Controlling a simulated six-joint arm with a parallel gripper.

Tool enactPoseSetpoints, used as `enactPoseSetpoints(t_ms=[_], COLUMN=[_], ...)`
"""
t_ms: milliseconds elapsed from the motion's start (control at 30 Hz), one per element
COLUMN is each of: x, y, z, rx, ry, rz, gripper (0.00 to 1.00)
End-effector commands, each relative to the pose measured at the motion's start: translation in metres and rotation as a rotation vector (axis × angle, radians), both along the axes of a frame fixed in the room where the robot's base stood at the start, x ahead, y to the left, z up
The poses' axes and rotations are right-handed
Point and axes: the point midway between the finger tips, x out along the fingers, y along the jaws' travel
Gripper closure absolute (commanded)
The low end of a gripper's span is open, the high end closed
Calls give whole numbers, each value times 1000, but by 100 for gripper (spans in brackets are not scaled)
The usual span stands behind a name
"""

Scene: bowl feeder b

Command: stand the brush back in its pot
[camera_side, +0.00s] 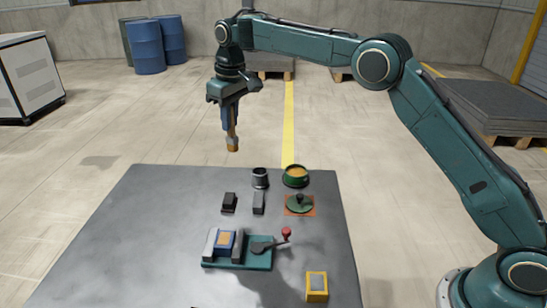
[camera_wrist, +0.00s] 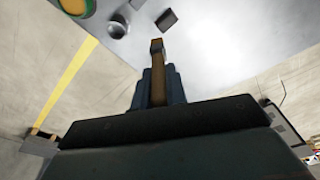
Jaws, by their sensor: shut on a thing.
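My gripper (camera_side: 230,120) is shut on the brush (camera_side: 232,143), a slim brown piece that hangs roughly upright below the fingers. The brush (camera_wrist: 156,60) also shows between the fingers in the wrist view. The pot (camera_side: 260,178) is a small dark grey cylinder with an open top, standing at the far edge of the grey table. It also shows near the top of the wrist view (camera_wrist: 117,24). In the side view my gripper and the brush are high, up and left of the pot, and apart from it.
A green bowl (camera_side: 295,182) with yellow contents stands right of the pot. In front are two dark blocks (camera_side: 229,203) (camera_side: 258,203) and a green lid-like piece (camera_side: 299,204) on an orange mat. A teal fixture (camera_side: 258,260) with a red-knobbed lever and a yellow box (camera_side: 316,287) stand nearer.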

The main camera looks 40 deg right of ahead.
Motion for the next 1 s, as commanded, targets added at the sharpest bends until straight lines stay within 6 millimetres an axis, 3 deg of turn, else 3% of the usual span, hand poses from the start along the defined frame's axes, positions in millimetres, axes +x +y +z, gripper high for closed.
enactPoseSetpoints(t_ms=[300,500,700,1000], x=[25,29,30,31], y=[-69,-99,-110,-111], z=[15,22,24,22], rx=[6,10,12,11], ry=[-1,-2,0,0], rz=[-183,-261,-291,-293], gripper=[100,100,100,100])
